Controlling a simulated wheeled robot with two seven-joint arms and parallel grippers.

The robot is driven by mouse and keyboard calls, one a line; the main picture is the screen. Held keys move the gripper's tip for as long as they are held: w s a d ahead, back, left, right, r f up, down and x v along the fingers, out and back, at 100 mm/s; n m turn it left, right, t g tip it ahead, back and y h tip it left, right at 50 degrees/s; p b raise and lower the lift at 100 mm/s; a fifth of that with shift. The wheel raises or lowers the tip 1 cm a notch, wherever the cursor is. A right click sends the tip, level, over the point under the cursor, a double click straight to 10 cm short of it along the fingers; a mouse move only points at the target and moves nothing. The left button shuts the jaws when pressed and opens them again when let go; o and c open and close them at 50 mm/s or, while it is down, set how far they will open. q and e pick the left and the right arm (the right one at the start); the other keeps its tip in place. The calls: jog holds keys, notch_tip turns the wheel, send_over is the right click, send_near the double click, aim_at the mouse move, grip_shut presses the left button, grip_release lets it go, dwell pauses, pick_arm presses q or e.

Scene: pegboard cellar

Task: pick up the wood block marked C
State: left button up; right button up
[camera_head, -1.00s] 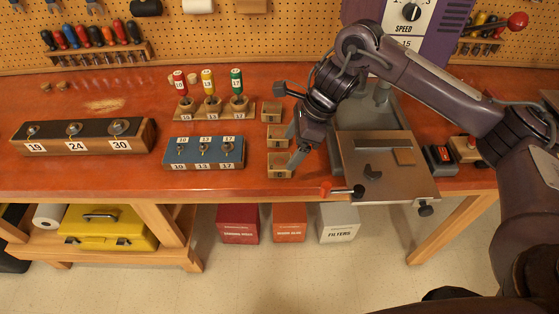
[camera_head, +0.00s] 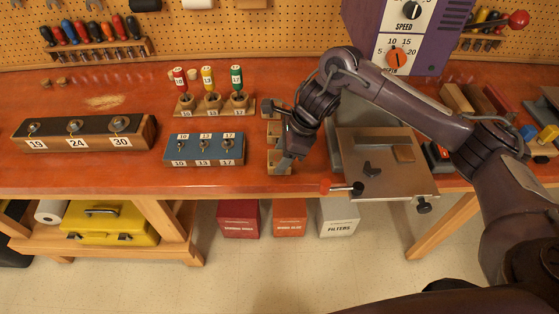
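Three small wood blocks stand in a row on the orange-red bench, left of the machine. The front wood block (camera_head: 273,168) is at the bench's front edge; its face mark is too small to read surely now, though it looks like a C in the earlier frame. The middle block (camera_head: 272,130) and the back block (camera_head: 268,107) are behind it, partly covered by my arm. My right gripper (camera_head: 285,164) points down at the front block, overlapping its right side. Its finger opening is hidden, and I cannot tell whether it touches the block. My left gripper is out of view.
The machine's metal table (camera_head: 385,180), with a red-handled lever (camera_head: 342,188), is close on the right.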

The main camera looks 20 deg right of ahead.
jog(key=shift+c, duration=1.2)
jog(key=shift+r, duration=0.2)
